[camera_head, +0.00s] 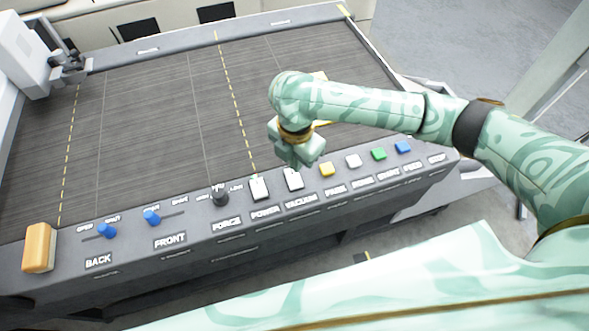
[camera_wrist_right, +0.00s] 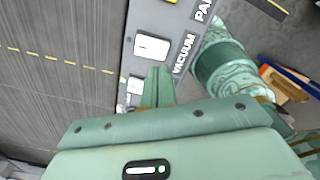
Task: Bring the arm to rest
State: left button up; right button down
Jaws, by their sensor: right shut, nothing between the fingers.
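My right arm comes in from the right in the head view and reaches over the control panel (camera_head: 190,236). My right gripper (camera_head: 296,166) is shut and empty, just above the panel by the white VACUUM switch (camera_head: 293,179). In the right wrist view the closed fingers (camera_wrist_right: 158,86) point at the panel beside the VACUUM switch (camera_wrist_right: 151,46). I cannot tell whether the fingertips touch the panel. The white POWER switch (camera_head: 258,188) is just left of the gripper. My left gripper is not in view.
The panel carries a black FORCE knob (camera_head: 220,196), two blue sliders and yellow, white, green and blue buttons. An orange-tan block (camera_head: 40,247) sits at its left end. The dark cutting bed (camera_head: 150,130) behind is clear. A white carriage (camera_head: 28,55) stands at upper left.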

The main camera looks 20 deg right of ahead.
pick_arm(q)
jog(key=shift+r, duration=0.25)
pick_arm(e)
jog(key=shift+r, duration=0.15)
